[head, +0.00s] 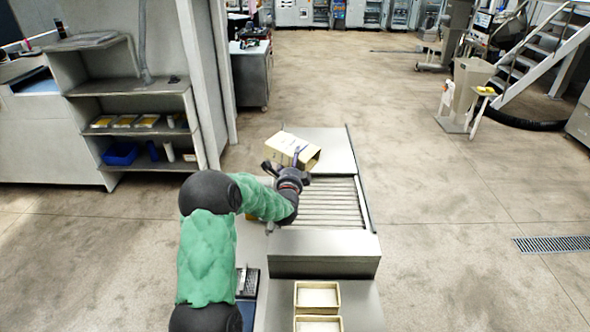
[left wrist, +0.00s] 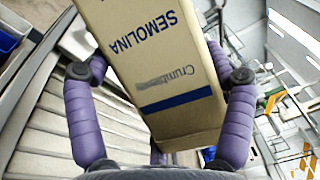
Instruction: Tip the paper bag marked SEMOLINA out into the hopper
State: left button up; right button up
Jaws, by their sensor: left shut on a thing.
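The paper bag marked SEMOLINA (head: 288,147) is tan with dark blue print. It is held tilted, nearly on its side, above the far part of the steel machine. Its right end shows a darker tan face; I cannot tell if it is an open mouth. My left gripper (head: 285,171) is shut on the bag. In the left wrist view the bag (left wrist: 165,70) sits between the two purple fingers (left wrist: 160,85), its lettering turned over. No pouring semolina shows. I cannot clearly make out a hopper opening. My right gripper is not in view.
The machine has a slatted bed (head: 335,203), a flat far plate (head: 325,145) and a steel housing (head: 323,262). Two cream tubs with pale contents (head: 317,285) stand on the near surface. A shelf unit (head: 135,87) is at left. Open floor lies to the right.

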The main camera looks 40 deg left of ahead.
pick_arm(q)
jog(key=m+t+b, duration=0.1)
jog(key=m+b, duration=0.1)
jog(key=b, duration=0.1)
jog(key=shift+d+m+b, duration=0.1)
jog(key=shift+m+b, duration=0.2)
jog(key=shift+d+r+m+t+b, duration=0.1)
jog(key=shift+r+m+t+b, duration=0.15)
jog(key=shift+m+b, duration=0.65)
jog(key=shift+f, duration=0.15)
dwell(0.5)
dwell(1.6)
jog(key=shift+d+r, duration=0.1)
jog(key=shift+r, duration=0.5)
jog(key=shift+f, duration=0.1)
